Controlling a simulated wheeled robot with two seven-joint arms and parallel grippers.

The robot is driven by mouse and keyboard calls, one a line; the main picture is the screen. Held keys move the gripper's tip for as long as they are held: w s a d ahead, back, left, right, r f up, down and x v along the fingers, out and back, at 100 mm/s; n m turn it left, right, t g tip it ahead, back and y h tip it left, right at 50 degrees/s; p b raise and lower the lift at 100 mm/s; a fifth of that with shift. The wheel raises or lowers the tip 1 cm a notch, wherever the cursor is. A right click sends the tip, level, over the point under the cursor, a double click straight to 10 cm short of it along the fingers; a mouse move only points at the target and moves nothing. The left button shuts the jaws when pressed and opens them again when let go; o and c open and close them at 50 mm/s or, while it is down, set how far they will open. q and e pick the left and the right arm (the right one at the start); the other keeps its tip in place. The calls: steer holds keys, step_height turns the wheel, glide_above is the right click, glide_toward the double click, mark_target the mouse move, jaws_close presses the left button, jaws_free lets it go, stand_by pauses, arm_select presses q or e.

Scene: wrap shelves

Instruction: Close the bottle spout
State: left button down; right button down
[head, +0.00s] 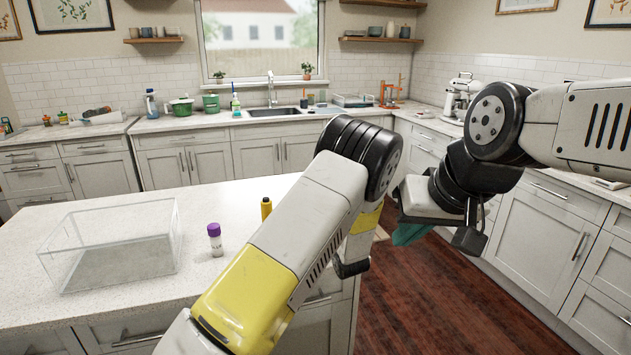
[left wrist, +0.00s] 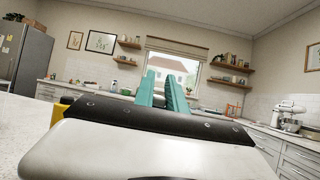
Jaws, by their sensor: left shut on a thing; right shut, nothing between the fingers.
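A small clear bottle (head: 216,243) with a purple cap stands upright on the near counter. A yellow bottle (head: 266,208) with a dark top stands behind it, partly hidden by my left arm. I cannot tell whether either one's spout is open. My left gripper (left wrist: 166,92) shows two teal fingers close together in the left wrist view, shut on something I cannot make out. Its fingers are hidden in the head view. My right gripper (head: 408,232) is shut and empty, its teal fingers above the floor to the right of the counter.
A clear open box (head: 112,247) stands on the near counter (head: 150,325), left of the bottles. Green pots (head: 181,107), a spray bottle (head: 151,104) and a sink (head: 275,112) are along the back counter. A white stand mixer (head: 461,97) is at the right. The wooden floor (head: 430,305) is clear.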

arm_select(q)
steer(key=shift+f, duration=0.1)
steer(key=c, duration=1.4)
jaws_free()
steer(key=shift+o, duration=0.2)
